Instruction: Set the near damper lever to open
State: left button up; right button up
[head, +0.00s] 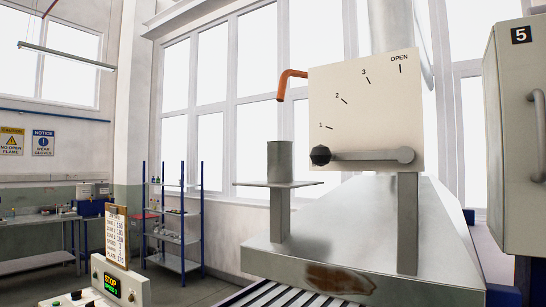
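The damper plate (365,110) is a cream panel on a post, marked 1, 2, 3 and OPEN along an arc. The damper lever (365,156) is a grey bar with a dark knob (320,155) at its left end. It lies nearly level, pointing left, with the knob below the 1 mark. The OPEN mark (399,60) is at the top, above the lever's right-hand pivot (405,155). Neither of my grippers is in view.
A metal hood (440,230) with a rusty patch lies below the plate. A grey cylinder (281,161) stands on a small shelf, left of the knob. An orange bent pipe (284,82) shows behind. A cabinet marked 5 (515,130) stands right; a control box (120,285) is lower left.

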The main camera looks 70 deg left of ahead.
aim_at(320, 155)
jog(key=u, duration=1.7)
